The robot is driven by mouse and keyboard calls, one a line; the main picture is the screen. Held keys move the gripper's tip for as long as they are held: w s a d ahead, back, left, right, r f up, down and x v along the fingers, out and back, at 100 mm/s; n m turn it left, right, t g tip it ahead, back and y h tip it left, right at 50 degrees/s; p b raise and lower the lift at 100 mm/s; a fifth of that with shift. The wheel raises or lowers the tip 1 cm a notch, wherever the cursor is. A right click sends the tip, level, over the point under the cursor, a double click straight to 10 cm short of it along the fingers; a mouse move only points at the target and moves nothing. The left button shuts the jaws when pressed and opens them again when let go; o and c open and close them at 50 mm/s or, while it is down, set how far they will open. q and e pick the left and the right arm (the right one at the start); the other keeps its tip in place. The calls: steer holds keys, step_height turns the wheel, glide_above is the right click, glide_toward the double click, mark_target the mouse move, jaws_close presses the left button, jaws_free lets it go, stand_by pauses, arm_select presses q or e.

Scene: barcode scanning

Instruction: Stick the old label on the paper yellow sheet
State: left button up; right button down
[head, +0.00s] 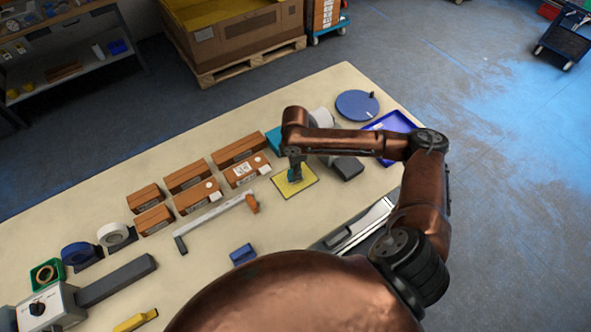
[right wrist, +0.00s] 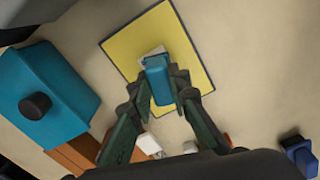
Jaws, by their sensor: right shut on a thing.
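The yellow sheet (head: 309,186) lies flat on the table under my right gripper (head: 295,172). In the right wrist view the sheet (right wrist: 122,42) fills the upper middle. My right gripper (right wrist: 163,90) is shut on a small blue tool (right wrist: 158,72), which is over the sheet. A small white label (right wrist: 149,53) shows at the tool's far end, over the sheet. The tool covers part of the label. I cannot tell whether the label touches the sheet or hangs just above it. My left gripper is not in view.
Several brown boxes (head: 188,176) stand left of the sheet, some with white labels. A teal box with a black knob (right wrist: 45,90) is close beside the sheet. A blue disc (head: 356,105) and a blue tray (head: 394,122) lie at the right end. The front left tabletop is partly clear.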

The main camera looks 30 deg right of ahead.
steer(key=shift+f, duration=0.55)
steer(key=shift+s+f+p, duration=0.15)
steer(key=shift+p, duration=0.45)
stand_by(2.6)
step_height(320, 180, up, 7)
steer(key=p, duration=0.9)
steer(key=shift+r, duration=0.2)
steer(key=shift+f, duration=0.1)
stand_by(0.3)
